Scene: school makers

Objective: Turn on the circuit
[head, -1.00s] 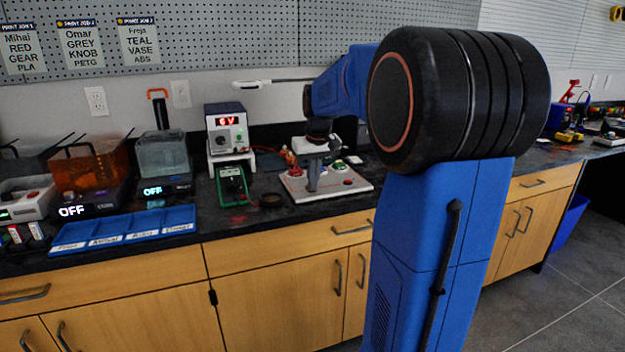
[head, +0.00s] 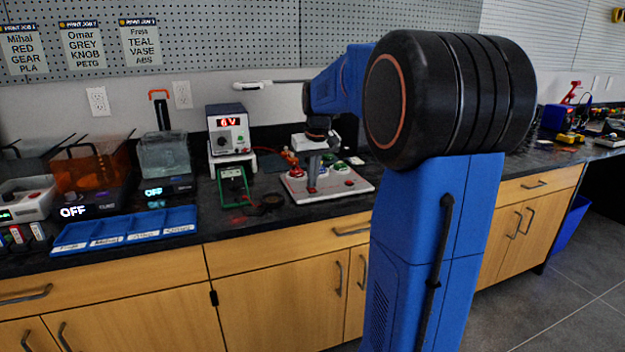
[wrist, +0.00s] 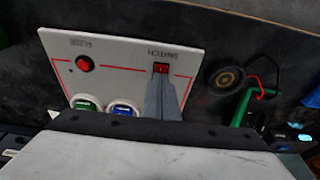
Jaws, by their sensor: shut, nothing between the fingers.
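The white circuit board (head: 350,186) lies on the dark counter. In the wrist view the board (wrist: 120,47) carries a printed red line and a small red switch (wrist: 161,67) under an upside-down SWITCH label. My gripper (wrist: 161,85) is shut and empty, pointing down at the board. Its fingertips are right at the switch's near edge; I cannot tell whether they touch it. In the head view my gripper (head: 311,189) stands over the board's left part, and the switch is largely hidden by the fingers.
A round red part (wrist: 84,64) sits on the board, with green (wrist: 87,104) and blue-white (wrist: 122,108) round parts nearer my gripper. A power supply reading 6V (head: 229,130), a green-framed device (head: 233,186) and a dark round item (head: 270,201) stand left of the board. A blue tray (head: 125,228) lies further left.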

